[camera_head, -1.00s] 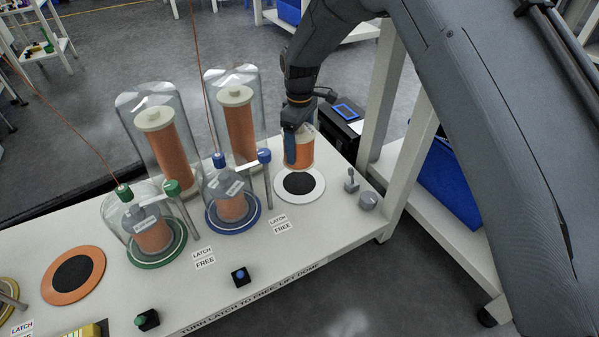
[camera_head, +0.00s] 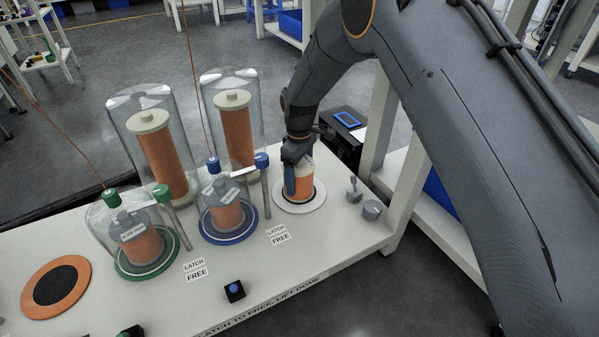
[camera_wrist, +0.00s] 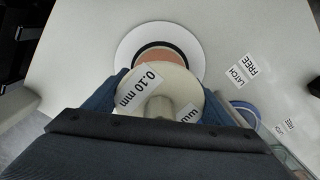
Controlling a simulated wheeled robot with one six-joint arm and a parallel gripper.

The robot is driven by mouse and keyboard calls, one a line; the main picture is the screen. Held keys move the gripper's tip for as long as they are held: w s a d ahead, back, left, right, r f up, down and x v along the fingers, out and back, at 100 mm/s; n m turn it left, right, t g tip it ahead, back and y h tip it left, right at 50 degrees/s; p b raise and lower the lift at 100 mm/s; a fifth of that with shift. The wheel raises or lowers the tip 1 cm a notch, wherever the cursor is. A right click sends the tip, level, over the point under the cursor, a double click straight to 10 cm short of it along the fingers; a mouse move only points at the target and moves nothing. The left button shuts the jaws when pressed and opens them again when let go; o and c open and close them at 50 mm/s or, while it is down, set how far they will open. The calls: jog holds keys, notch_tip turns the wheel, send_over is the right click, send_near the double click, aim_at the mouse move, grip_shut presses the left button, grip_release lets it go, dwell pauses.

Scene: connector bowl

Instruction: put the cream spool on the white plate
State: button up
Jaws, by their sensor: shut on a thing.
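The cream spool (camera_head: 302,184), wound with orange wire, is held upright in my gripper (camera_head: 296,178). In the wrist view, its cream top flange (camera_wrist: 165,88) with a "0.10 mm" label lies between the blue fingers of my gripper (camera_wrist: 160,105). The white plate (camera_head: 314,203), a round disc with a dark centre, lies under the spool on the bench. The plate's rim also shows in the wrist view (camera_wrist: 128,48). The spool hides much of the plate, and I cannot tell whether its base touches it.
A blue-based dome (camera_head: 228,212) and a green-based dome (camera_head: 140,240) cover spools to the left. Two tall clear covers with spools (camera_head: 165,150) stand behind. An orange plate (camera_head: 57,287) lies at far left. Small metal weights (camera_head: 372,209) sit right of the white plate.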

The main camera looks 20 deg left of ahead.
jog(key=shift+w+a+r, duration=0.1)
jog(key=shift+r, duration=0.05)
jog(key=o, duration=2.1)
notch_tip(320, 180, up, 8)
jog(key=p, duration=0.4)
jog(key=shift+f, duration=0.2)
jog(key=shift+f, duration=0.1)
